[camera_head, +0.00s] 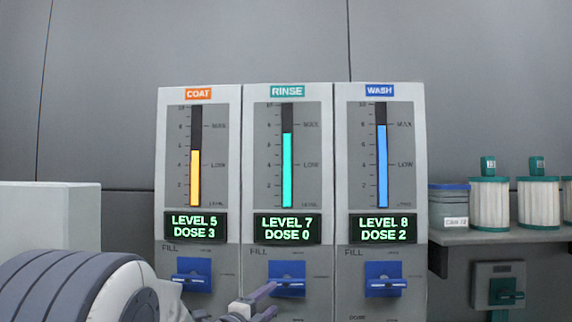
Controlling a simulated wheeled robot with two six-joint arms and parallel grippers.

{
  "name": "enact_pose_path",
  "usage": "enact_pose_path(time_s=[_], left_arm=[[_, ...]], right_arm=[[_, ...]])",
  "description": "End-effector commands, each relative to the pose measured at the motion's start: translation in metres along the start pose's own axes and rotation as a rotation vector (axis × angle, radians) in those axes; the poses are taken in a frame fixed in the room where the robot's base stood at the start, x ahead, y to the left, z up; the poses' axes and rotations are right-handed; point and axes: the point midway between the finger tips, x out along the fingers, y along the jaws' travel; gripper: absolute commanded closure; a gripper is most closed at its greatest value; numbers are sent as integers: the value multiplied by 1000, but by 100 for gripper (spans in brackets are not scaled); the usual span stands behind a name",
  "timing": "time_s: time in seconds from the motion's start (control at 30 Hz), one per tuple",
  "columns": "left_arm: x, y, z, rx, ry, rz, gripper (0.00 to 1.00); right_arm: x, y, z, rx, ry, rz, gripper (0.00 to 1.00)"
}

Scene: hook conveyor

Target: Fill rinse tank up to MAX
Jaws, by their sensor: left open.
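The rinse tank panel (288,94) is the middle one of three. Its green level column (287,170) stands a little below the MAX mark. Its display (286,228) reads LEVEL 7, DOSE 0. Below it is a blue fill lever (290,272) under the word FILL. My left gripper (271,298) is open in front of this lever's lower left part. One finger overlaps the lever in the picture; I cannot tell whether they touch. My right gripper does not show.
The coat panel (198,94) at left reads LEVEL 5, DOSE 3. The wash panel (379,91) at right reads LEVEL 8, DOSE 2. Each has a blue lever. At right, a shelf (450,238) bears white ribbed canisters (489,205). A pale box (50,218) stands at left.

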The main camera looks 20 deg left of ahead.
Motion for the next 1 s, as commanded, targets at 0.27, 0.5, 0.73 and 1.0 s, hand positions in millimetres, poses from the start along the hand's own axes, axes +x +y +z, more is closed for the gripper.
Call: enact_pose_path(time_s=[0.27,0.5,0.73,1.0], left_arm=[[0,0,0,0,0,0,43],[-2,-3,7,1,0,0,43],[25,-1,6,0,4,1,43],[75,-2,6,1,3,-1,43]], right_arm=[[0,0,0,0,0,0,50],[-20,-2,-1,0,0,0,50],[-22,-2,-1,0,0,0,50],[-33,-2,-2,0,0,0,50]])
